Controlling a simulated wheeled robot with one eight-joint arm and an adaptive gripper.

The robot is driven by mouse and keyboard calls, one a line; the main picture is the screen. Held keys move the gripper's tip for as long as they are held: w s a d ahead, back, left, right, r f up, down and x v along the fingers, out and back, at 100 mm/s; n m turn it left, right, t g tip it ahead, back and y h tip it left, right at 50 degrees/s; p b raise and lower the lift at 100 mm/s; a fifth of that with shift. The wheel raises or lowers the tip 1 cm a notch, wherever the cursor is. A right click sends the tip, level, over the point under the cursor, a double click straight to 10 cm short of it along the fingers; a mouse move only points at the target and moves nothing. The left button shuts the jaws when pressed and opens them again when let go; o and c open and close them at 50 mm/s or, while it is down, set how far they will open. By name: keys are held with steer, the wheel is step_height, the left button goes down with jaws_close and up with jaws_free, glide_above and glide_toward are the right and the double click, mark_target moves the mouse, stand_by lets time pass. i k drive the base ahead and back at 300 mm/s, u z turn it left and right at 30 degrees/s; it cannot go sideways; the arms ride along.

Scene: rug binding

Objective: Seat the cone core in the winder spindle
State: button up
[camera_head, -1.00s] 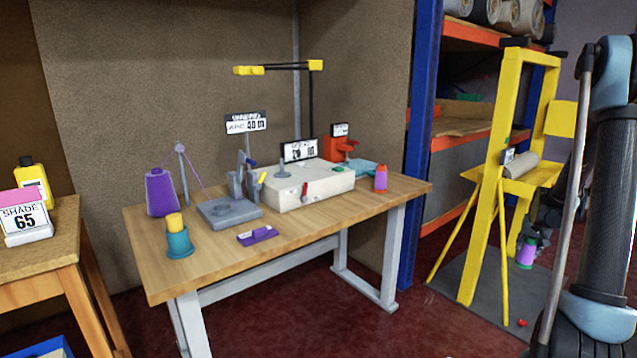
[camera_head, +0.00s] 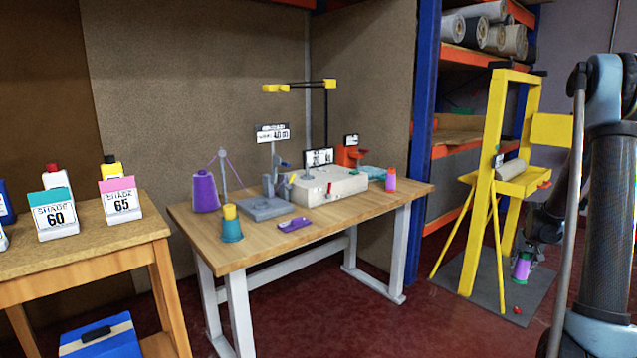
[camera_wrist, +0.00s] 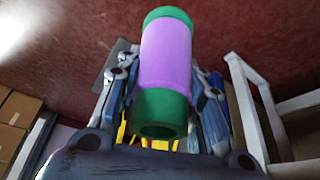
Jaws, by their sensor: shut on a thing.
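A purple cylinder with green ends, which looks like the cone core (camera_wrist: 166,55), is between the fingers of my gripper (camera_wrist: 165,85) in the wrist view. One green end with a dark hole faces the camera. In the head view the same core (camera_head: 522,267) shows low beside the yellow stand, with my dark gripper (camera_head: 535,247) just above it, partly hidden by my arm. On the workbench is a grey block with a raised round part (camera_head: 265,207), possibly the winder; I cannot make out its spindle clearly. The core is well away from it.
A side table (camera_head: 85,262) stands at left. Red floor between is open.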

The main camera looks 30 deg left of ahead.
mark_target(308, 177)
steer(key=u, duration=1.15)
